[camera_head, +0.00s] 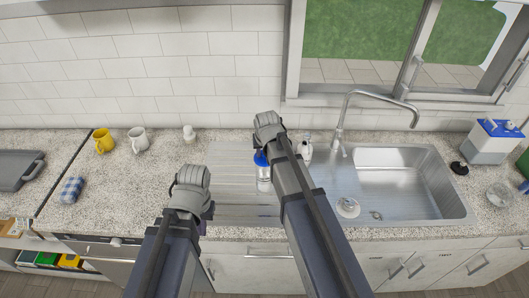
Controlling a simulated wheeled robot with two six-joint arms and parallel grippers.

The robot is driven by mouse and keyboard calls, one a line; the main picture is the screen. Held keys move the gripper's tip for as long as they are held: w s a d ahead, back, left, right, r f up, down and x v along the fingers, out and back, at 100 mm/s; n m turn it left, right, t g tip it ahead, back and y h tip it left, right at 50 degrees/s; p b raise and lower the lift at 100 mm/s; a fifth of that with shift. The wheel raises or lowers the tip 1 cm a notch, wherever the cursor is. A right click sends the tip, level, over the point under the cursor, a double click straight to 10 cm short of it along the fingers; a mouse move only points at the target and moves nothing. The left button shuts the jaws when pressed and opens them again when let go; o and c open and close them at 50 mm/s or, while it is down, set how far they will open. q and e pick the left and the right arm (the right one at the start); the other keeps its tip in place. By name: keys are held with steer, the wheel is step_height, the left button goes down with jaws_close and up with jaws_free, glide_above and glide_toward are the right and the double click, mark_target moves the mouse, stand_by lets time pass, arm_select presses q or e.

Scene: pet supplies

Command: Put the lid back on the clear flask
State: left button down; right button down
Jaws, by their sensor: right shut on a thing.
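The clear flask (264,174) stands on the ribbed steel drainboard left of the sink basin, partly hidden by my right arm. A blue lid (260,158) shows at its top; I cannot tell whether it is seated or just above the neck. My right gripper (262,147) is over the flask, shut on the blue lid, its fingers mostly hidden by my arm. My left gripper (207,211) is at the drainboard's front left, apart from the flask. Its fingertips are hidden, so its opening does not show.
The steel sink (400,190) lies to the right, with a faucet (340,125) behind it. A soap bottle (306,149) stands near the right arm. Yellow (103,141) and white (138,139) mugs and a checkered cloth (71,190) are at left. Counter between cloth and drainboard is clear.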

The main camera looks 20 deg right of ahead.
steer(key=shift+c, duration=2.2)
jaws_free()
steer(key=shift+o, duration=0.2)
steer(key=o, duration=0.4)
steer(key=shift+r, duration=0.2)
steer(key=shift+r+p, duration=3.3)
steer(key=shift+p, duration=0.15)
steer(key=shift+r, duration=0.1)
